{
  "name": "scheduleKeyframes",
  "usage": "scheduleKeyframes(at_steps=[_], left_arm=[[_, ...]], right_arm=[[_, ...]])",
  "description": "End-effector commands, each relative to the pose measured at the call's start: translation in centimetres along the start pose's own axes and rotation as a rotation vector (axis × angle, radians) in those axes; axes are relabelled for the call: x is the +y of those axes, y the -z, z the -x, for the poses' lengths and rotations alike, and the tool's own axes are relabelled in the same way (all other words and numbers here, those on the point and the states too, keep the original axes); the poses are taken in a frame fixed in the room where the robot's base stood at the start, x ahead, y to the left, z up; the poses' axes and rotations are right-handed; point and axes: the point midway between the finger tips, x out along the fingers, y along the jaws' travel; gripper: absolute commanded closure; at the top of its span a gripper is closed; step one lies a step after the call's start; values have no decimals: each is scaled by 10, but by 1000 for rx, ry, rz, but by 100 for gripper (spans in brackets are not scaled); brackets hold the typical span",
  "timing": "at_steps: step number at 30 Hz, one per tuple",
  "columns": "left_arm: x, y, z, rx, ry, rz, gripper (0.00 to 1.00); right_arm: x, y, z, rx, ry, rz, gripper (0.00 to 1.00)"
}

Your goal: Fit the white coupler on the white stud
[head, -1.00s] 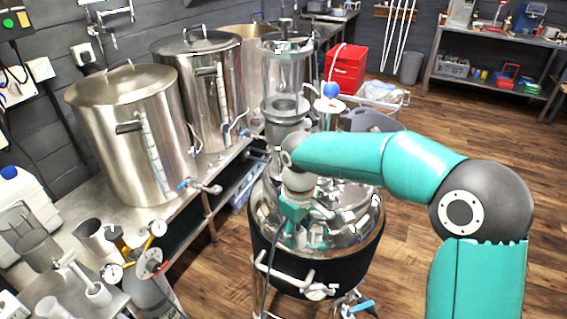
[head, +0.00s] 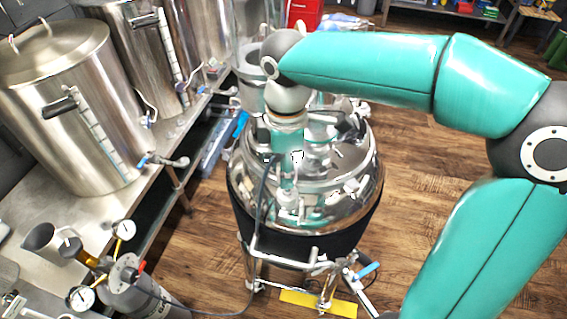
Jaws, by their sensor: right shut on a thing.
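My right arm comes in from the right. Its gripper (head: 287,184) points down over the domed steel lid of the vessel (head: 335,205). It is shut on a small pale piece, which looks like the white coupler (head: 288,199); its lower end shows just below the fingers. A dark hose (head: 262,205) runs down from beside the gripper. Shiny fittings and reflections crowd the lid, and I cannot pick out the white stud for certain. I cannot tell whether the coupler touches anything below it. My left gripper is out of view.
Large steel kettles (head: 75,110) stand on the bench at the left. A gas cylinder with gauges (head: 124,230) stands at the lower left. A pipe frame with a blue-handled valve (head: 367,270) projects at the vessel's front. Wooden floor is open at the right.

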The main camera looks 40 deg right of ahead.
Motion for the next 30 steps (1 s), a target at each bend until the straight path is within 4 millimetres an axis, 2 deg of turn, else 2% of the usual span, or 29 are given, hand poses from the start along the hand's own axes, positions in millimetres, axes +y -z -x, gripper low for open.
scheduleKeyframes(at_steps=[1, 3, 9, 30], left_arm=[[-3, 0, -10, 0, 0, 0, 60], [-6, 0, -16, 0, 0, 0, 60], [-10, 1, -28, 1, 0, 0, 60], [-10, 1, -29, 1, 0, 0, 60]], right_arm=[[0, -1, -11, 0, 0, -2, 91], [0, -1, -18, 0, 0, -4, 91], [0, -2, -32, 0, 0, -6, 91], [0, -3, -34, 0, 0, -8, 91]])
